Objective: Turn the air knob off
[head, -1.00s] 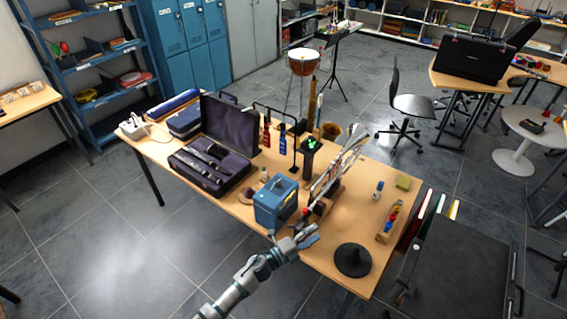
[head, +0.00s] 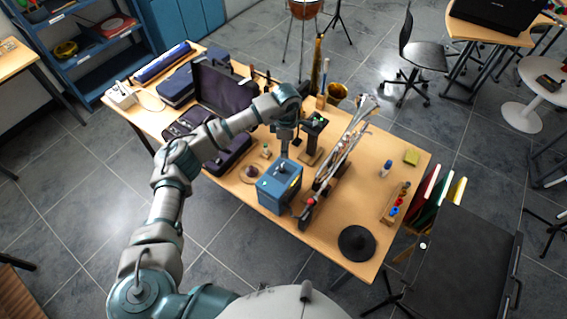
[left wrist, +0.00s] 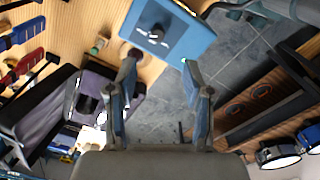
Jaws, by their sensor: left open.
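The blue box (head: 280,188) stands near the front edge of the wooden table. My left gripper (head: 285,150) points down just above and behind the box. In the left wrist view the left gripper (left wrist: 160,60) is open and empty, its fingertips near the box's edge and apart from the knob. My right gripper is not in view.
An open dark case (head: 225,88) lies left of the box, partly hidden by my arm. Silver instruments on a stand (head: 345,145) are close on the right. A black round base (head: 356,242) stands at the table's front right.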

